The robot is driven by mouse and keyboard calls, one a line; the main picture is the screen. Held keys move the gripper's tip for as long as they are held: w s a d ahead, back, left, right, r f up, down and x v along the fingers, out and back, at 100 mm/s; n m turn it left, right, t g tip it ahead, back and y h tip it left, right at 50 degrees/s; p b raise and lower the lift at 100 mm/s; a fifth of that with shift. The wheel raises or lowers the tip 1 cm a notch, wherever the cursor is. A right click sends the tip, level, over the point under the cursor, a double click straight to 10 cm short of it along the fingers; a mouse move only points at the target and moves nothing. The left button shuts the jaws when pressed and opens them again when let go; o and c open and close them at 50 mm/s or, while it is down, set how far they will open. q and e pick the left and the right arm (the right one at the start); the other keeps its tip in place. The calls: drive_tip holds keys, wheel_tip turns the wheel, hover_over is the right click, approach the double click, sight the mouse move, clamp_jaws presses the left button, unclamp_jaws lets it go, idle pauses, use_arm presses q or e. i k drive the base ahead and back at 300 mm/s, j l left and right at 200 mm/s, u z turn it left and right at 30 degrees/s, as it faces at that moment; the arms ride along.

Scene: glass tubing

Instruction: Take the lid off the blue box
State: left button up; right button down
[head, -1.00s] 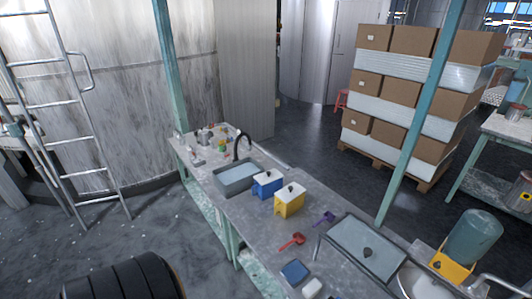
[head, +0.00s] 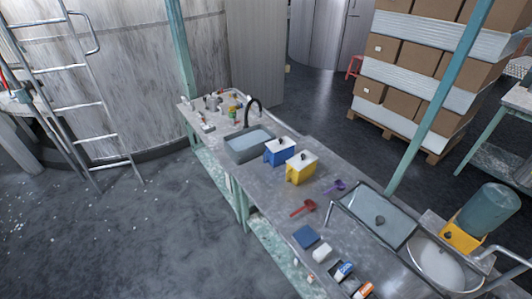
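The blue box (head: 280,155) stands upright on the grey workbench, just right of the sink with the black tap. Its white lid (head: 281,143) with a small dark knob sits on top of it. A yellow box (head: 298,172) with a similar white, dark-knobbed lid stands close in front of it to the right. Neither of my grippers shows in the head view.
The workbench (head: 262,190) runs from back left to front right. A sink (head: 245,155) lies left of the boxes. A red scoop (head: 304,208), purple scoop (head: 335,187) and blue sponge-like block (head: 305,236) lie nearer. A teal post (head: 440,95) rises beyond the bench.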

sight(282, 144)
drive_tip(key=j+z, duration=0.1)
drive_tip(key=z, duration=0.2)
drive_tip(key=i+j+z, duration=0.15)
drive_tip(key=z, duration=0.15)
drive_tip(key=i+j+z, duration=0.1)
drive_tip(key=j, duration=0.45)
drive_tip(key=i+j+z, duration=0.15)
drive_tip(key=j, duration=0.4)
drive_tip(key=i+j+z, duration=0.1)
drive_tip(key=i+j, duration=0.15)
drive_tip(key=j, duration=0.3)
drive_tip(key=i+j+z, duration=0.1)
drive_tip(key=j, duration=0.5)
drive_tip(key=i+j+z, duration=0.15)
drive_tip(key=j, duration=0.45)
drive_tip(key=k, duration=0.05)
